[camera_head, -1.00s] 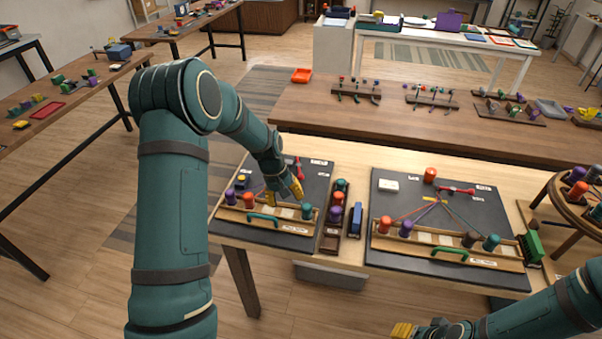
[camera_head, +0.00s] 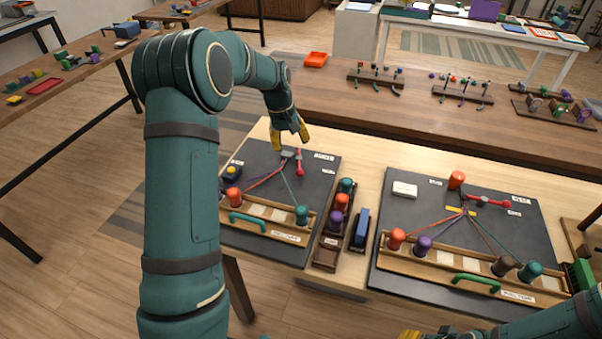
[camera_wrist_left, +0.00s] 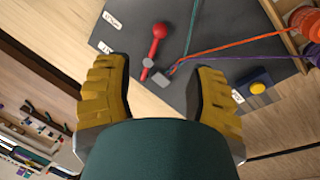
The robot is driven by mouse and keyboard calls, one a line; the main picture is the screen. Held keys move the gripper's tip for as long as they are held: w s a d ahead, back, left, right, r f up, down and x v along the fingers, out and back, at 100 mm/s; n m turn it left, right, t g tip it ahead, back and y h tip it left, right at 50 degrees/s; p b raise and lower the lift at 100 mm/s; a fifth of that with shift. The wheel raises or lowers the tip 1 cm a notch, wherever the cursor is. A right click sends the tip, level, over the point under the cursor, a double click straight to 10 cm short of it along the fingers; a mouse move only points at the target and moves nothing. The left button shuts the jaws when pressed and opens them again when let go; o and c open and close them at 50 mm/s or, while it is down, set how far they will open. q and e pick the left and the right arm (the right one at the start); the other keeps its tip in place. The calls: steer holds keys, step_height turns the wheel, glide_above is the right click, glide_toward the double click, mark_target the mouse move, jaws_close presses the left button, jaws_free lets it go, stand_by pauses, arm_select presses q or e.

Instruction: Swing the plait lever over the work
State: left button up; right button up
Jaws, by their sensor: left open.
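The plait lever (camera_head: 299,164) on the left board (camera_head: 262,160) is red with a round knob; it also shows in the left wrist view (camera_wrist_left: 156,42), with its pivot beside the grey cord clamp. Red, purple and teal cords run from the clamp (camera_wrist_left: 168,74) toward the bobbins. A red bobbin (camera_head: 234,197) and a teal bobbin (camera_head: 302,215) stand in the front rail. My left gripper (camera_head: 291,138) is open and empty above the board's back edge, apart from the lever. My right gripper (camera_head: 410,335) is mostly cut off at the bottom edge.
A blue block with a yellow button (camera_head: 233,172) sits on the left board. A bobbin tray (camera_head: 325,253) and blue block (camera_head: 361,228) lie between the boards. The right board (camera_head: 400,210) has its own red lever (camera_head: 488,200). A long brown table (camera_head: 420,130) stands behind.

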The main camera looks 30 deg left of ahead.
mark_target(299, 170)
arm_select(q)
steer(key=f, duration=0.4)
steer(key=w+d+f+b, duration=0.1)
steer(key=f, duration=0.3)
steer(key=f+b, duration=0.1)
steer(key=f, duration=0.3)
steer(key=shift+w+d+f, duration=0.2)
steer(key=shift+w+d, duration=0.15)
jaws_close()
